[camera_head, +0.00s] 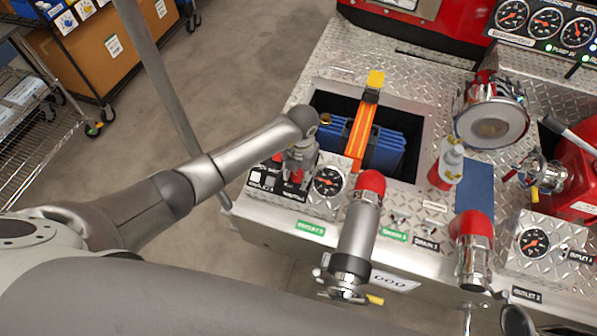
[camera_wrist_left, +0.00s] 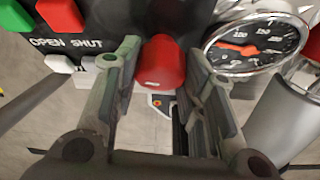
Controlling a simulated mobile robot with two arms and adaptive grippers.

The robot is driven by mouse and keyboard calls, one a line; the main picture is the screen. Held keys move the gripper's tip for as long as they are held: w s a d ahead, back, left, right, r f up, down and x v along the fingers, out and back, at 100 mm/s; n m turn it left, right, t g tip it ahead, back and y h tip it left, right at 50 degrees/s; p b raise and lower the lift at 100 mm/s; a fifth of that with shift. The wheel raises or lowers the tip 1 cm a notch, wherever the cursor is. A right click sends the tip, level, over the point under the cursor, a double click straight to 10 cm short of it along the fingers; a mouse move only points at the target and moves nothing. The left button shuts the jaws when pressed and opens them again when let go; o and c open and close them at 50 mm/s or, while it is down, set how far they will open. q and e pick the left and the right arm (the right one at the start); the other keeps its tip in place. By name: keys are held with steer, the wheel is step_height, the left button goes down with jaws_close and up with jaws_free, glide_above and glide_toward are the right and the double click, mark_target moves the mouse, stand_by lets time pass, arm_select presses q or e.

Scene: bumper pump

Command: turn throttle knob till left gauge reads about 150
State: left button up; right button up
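The red throttle knob (camera_wrist_left: 160,62) stands between the two fingers of my left gripper (camera_wrist_left: 165,65) in the left wrist view. In the head view the left gripper (camera_head: 296,168) reaches down over the panel's front left corner, and the arm hides much of the knob. The left gauge (camera_head: 328,181) is a round black dial just right of the gripper. It also shows in the left wrist view (camera_wrist_left: 256,44), where its orange needle points left; I cannot read the exact value. My right gripper is not in view.
A red-capped steel pipe (camera_head: 357,235) stands close right of the left gauge. Behind the gripper is an open bay with blue folded hose (camera_head: 385,150) and an orange strap. OPEN and SHUT labels with coloured buttons (camera_wrist_left: 60,14) lie left of the knob.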

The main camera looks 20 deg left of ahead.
arm_select(q)
steer(key=shift+c, duration=1.3)
steer(key=m+b, duration=0.1)
steer(key=m+y+b, duration=0.1)
steer(key=shift+d+f+m+y+b, duration=0.1)
steer(key=shift+f+m+y+b, duration=0.1)
steer(key=shift+m+y+b, duration=0.15)
steer(key=m+t+y+b, duration=0.1)
steer(key=m+b, duration=0.2)
steer(key=shift+d+y, duration=0.1)
steer(key=shift+y, duration=0.15)
steer(key=m+t+y+b, duration=0.1)
steer(key=m+b, duration=0.2)
steer(key=m+t+y+b, duration=0.1)
steer(key=m+t+b, duration=0.1)
steer(key=m+b, duration=0.1)
steer(key=shift+s+d+f+m+b, duration=0.15)
steer(key=shift+f+m+b, duration=0.1)
steer(key=shift+b, duration=0.5)
steer(key=shift+s+r+m+t+b, duration=0.1)
steer(key=shift+m+t+b, duration=0.25)
steer(key=shift+m+b, duration=0.4)
steer(key=shift+s+r+m+t+b, duration=0.1)
steer(key=shift+m+t+b, duration=0.25)
steer(key=shift+m+b, duration=0.35)
steer(key=shift+y, duration=0.3)
